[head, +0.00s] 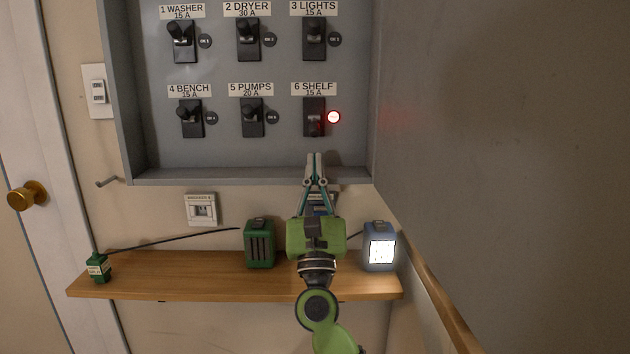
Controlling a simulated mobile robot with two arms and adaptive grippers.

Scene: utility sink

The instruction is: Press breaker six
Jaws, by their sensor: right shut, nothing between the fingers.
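Breaker six (314,118), labelled "6 SHELF 15 A", is a black switch at the lower right of the grey breaker panel. My right gripper (315,157) is shut and empty, pointing up just below breaker six, near the panel's lower edge. A gap shows in the picture between the fingertips and the switch; the depth is hard to tell. My left gripper is out of view.
Breaker five (252,117) is left of breaker six. The grey panel door (500,150) stands open on the right. Below, a wooden shelf (185,275) holds a green box (259,244), a lit lantern-like device (379,246) and a small green bottle (97,268).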

